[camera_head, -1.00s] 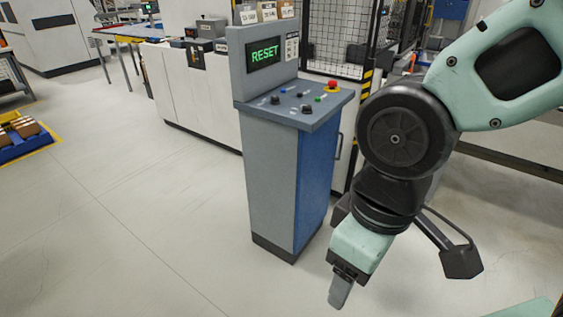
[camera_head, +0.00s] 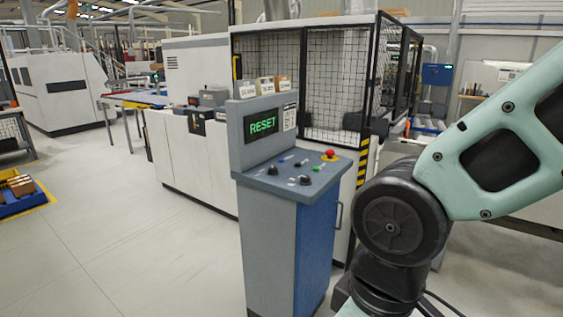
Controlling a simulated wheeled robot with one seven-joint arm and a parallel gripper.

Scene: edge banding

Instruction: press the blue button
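A grey and blue control console (camera_head: 270,245) stands in the middle of the view. Its sloped top carries a small blue button (camera_head: 287,158) near the back left, below the upright screen panel. Black knobs (camera_head: 272,170), a small green button (camera_head: 318,168) and a red mushroom button (camera_head: 330,154) on a yellow base share the top. The screen (camera_head: 262,124) reads RESET in green. My arm hangs down at the right of the console. My gripper's fingers are below the picture edge, so their state is hidden. Nothing touches the buttons.
A machine with black mesh guarding (camera_head: 335,75) and a yellow-black striped post (camera_head: 362,170) stands behind the console. Long white cabinets (camera_head: 190,160) run to its left. A blue pallet (camera_head: 20,204) with boxes lies at far left. The floor (camera_head: 150,265) left of the console is clear.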

